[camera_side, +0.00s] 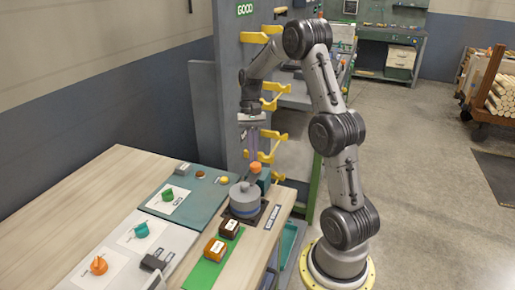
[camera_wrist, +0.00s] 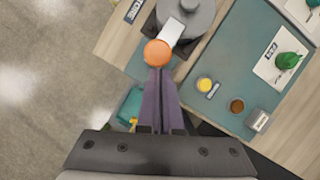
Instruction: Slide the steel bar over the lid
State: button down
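A round grey pot with a grey lid (camera_side: 246,193) stands on a dark base plate at the table's right edge. The lid shows at the top of the wrist view (camera_wrist: 201,17). The steel bar (camera_wrist: 172,33) is a short pale strip with an orange knob (camera_wrist: 157,53) at its near end; its far end reaches the lid's edge. The knob also shows in the side view (camera_side: 255,167). My gripper (camera_wrist: 159,72) points down with its purple fingers together, nothing seen between them. The fingertips are right beside the knob; I cannot tell if they touch it.
A teal mat (camera_side: 188,205) left of the pot holds a green knob on a white card, a yellow button and small parts. A green strip (camera_side: 211,262) with two blocks lies in front. A grey column with yellow brackets (camera_side: 272,102) stands close behind my gripper.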

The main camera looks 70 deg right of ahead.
jog(key=shift+a, duration=0.1)
jog(key=w+d+r, duration=0.4)
jog(key=d+r, duration=0.3)
jog(key=r, duration=0.2)
jog(key=s+a+r+n+t+h, duration=0.2)
jog(key=a+r+n, duration=0.2)
jog(key=a+r, duration=1)
jog(key=s+a+f+n+t+h, duration=0.1)
jog(key=s+a+f+n+t, duration=0.15)
jog(key=s+a, duration=0.7)
jog(key=s+a+f+n+t, duration=0.3)
jog(key=s+a+f+n, duration=0.2)
jog(key=f, duration=0.4)
jog(key=shift+s+f+n+h, duration=0.35)
jog(key=shift+s+n+h, duration=0.05)
jog(key=shift+s+n, duration=0.15)
